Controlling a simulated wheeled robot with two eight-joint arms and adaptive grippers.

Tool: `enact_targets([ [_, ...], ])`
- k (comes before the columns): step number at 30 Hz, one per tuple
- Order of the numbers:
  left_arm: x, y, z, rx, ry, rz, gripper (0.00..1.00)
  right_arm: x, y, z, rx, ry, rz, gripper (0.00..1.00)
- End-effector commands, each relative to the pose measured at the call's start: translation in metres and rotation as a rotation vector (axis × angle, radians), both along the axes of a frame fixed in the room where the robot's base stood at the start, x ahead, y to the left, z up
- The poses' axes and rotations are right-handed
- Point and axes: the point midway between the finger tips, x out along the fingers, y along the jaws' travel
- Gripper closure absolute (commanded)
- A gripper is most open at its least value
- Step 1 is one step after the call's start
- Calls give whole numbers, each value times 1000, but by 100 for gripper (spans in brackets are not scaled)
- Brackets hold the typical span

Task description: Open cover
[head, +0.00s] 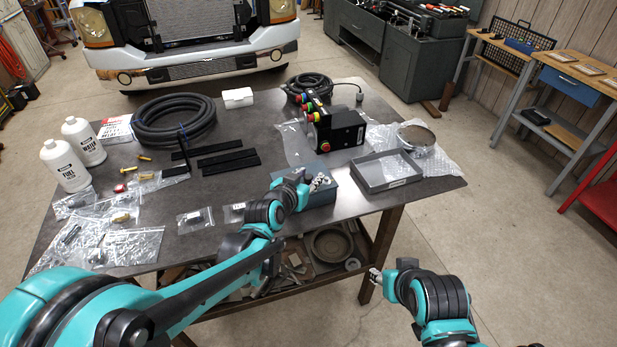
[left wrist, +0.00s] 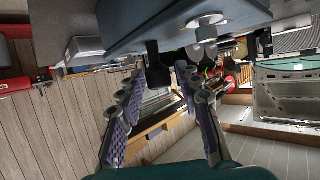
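A blue-grey box (head: 318,197) sits near the front edge of the dark table, largely behind my left arm. I take its top to be the cover; it looks closed, though much of it is hidden. My left gripper (head: 318,183) is at the box. In the left wrist view, my left gripper (left wrist: 158,76) has its two padded fingers spread. The box's grey underside or side (left wrist: 160,25) fills the top of that view, and a black tab (left wrist: 156,68) hangs between the fingertips. I cannot tell whether they touch it. My right gripper (head: 375,276) is low, in front of the table, clear of the box.
An open grey tray (head: 386,185) stands right of the box. A black control unit with coloured buttons (head: 340,128) stands behind it. Black hose (head: 173,122), white bottles (head: 66,166) and bagged parts (head: 118,247) occupy the left. Floor at right is free.

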Motion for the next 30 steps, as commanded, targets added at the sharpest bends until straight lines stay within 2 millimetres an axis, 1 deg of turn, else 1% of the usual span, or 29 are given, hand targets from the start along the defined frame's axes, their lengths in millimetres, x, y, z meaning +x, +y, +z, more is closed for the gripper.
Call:
enact_targets([
  [1, 0, 0, 0, 0, 0, 0, 85, 0, 0, 0, 0, 0, 0, 60],
  [3, 0, 0, 0, 0, 0, 0, 100, 0, 0, 0, 0, 0, 0, 60],
  [11, 0, 0, 1, -2, 5, 1, 100, 0, 0, 2, 0, 0, 0, 60],
  [16, 2, 1, 7, -19, 44, 0, 100, 0, 0, 10, 0, 0, 0, 60],
  [23, 11, 5, 25, -70, 172, 1, 100, 0, 0, 36, 0, 0, 0, 60],
  [30, 28, 12, 43, -151, 375, 3, 100, 0, 0, 67, 0, 0, 0, 60],
])
